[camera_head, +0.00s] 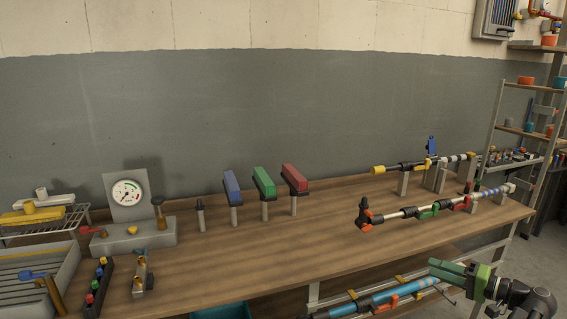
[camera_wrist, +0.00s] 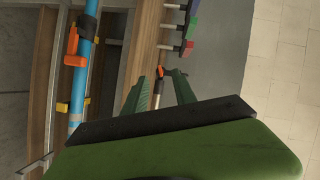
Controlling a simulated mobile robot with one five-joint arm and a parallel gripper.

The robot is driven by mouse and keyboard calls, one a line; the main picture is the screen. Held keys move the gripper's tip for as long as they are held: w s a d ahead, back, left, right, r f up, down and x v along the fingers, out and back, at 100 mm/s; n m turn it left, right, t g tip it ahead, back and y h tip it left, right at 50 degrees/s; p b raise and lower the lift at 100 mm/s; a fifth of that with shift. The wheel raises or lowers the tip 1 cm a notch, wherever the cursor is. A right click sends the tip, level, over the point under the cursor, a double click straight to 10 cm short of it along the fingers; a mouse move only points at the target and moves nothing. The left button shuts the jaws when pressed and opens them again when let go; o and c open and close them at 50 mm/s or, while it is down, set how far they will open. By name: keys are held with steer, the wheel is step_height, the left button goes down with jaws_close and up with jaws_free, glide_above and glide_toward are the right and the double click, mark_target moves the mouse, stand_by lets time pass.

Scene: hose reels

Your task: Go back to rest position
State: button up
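My gripper (camera_head: 437,268) is at the lower right of the head view, in front of the bench's front edge, with its green fingers pointing left. The wrist view shows two green fingers (camera_wrist: 160,76) spread apart with nothing held between them. The wooden bench (camera_head: 330,240) lies behind the gripper and is seen sideways in the wrist view. A jointed rod with an orange end (camera_wrist: 160,71) shows beyond the fingertips, apart from them.
Blue, green and red handles (camera_head: 264,182) stand on posts at mid-bench. A gauge block (camera_head: 127,194) stands at left. Jointed rods (camera_head: 430,208) rest on supports at right. A blue tube (camera_head: 375,302) runs below the bench front. Shelving (camera_head: 520,130) stands far right.

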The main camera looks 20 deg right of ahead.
steer(key=w+a+r+n+g+y+p, duration=0.1)
steer(key=w+a+n+g+y+p, duration=0.1)
steer(key=w+a, duration=0.6)
steer(key=w+a+n+g+y+p, duration=0.1)
steer(key=w+a+n+g+y, duration=0.3)
steer(key=a, duration=0.8)
steer(key=w+a+r+g+p, duration=0.1)
steer(key=w+a+p, duration=0.1)
steer(key=w+a, duration=0.6)
steer(key=s+a+f+n+g+h+p, duration=0.1)
steer(key=a+f+n+g+h+p, duration=0.15)
steer(key=a, duration=0.75)
steer(key=s+a+f+n+g+h+p, duration=0.1)
steer(key=s+a+f+g, duration=0.2)
steer(key=a, duration=0.8)
steer(key=a+f+n+g+h+p, duration=0.1)
steer(key=a+f+n+g+h, duration=0.2)
steer(key=a, duration=0.7)
steer(key=s+d+f+m+h, duration=0.1)
steer(key=d+f+m+h, duration=0.1)
steer(key=d+h, duration=0.3)
steer(key=d+f, duration=0.1)
steer(key=d, duration=0.2)
steer(key=shift+s+d+f+m, duration=0.3)
steer(key=shift+d+f+m, duration=0.05)
steer(key=shift+f, duration=0.05)
